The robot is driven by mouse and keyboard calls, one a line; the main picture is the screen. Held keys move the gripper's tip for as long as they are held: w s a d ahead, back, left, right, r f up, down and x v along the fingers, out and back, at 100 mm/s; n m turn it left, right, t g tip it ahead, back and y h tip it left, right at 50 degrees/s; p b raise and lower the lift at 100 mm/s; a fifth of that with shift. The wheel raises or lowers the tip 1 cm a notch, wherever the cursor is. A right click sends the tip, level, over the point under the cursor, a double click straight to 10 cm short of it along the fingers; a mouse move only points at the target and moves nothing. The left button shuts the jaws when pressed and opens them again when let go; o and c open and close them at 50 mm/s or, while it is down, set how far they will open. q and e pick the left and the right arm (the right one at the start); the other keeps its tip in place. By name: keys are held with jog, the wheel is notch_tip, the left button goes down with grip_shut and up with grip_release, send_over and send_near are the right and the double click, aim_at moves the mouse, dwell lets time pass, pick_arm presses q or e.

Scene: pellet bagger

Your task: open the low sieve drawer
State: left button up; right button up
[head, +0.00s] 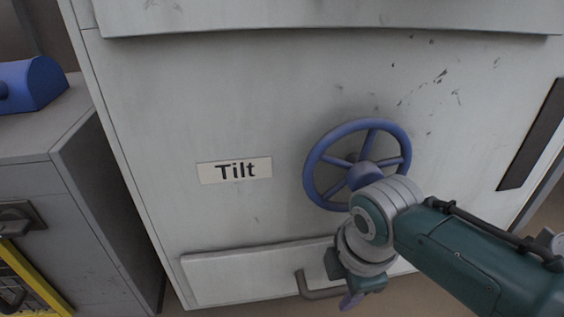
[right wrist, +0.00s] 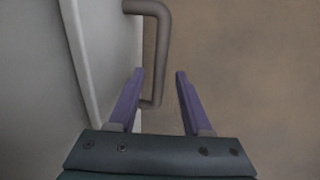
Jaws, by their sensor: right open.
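The low drawer (head: 235,277) is a pale grey front at the bottom of the machine, and it looks closed. Its grey bar handle (head: 312,287) is partly hidden behind my right gripper in the head view. In the right wrist view the handle (right wrist: 162,50) stands out from the pale front on the left. My right gripper (right wrist: 158,74) is open with purple fingers, one on each side of the bar in that picture. The left finger overlaps the handle's lower end. I cannot tell whether the fingers touch it. My left gripper is not in view.
A blue handwheel (head: 313,172) sits above the drawer, partly behind my right wrist. A grey cabinet (head: 40,190) with a blue part on top stands at left. A dark strip (head: 531,140) is at right.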

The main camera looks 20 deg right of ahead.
jog(key=shift+f, duration=0.1)
grip_shut()
dwell(0.4)
dwell(1.1)
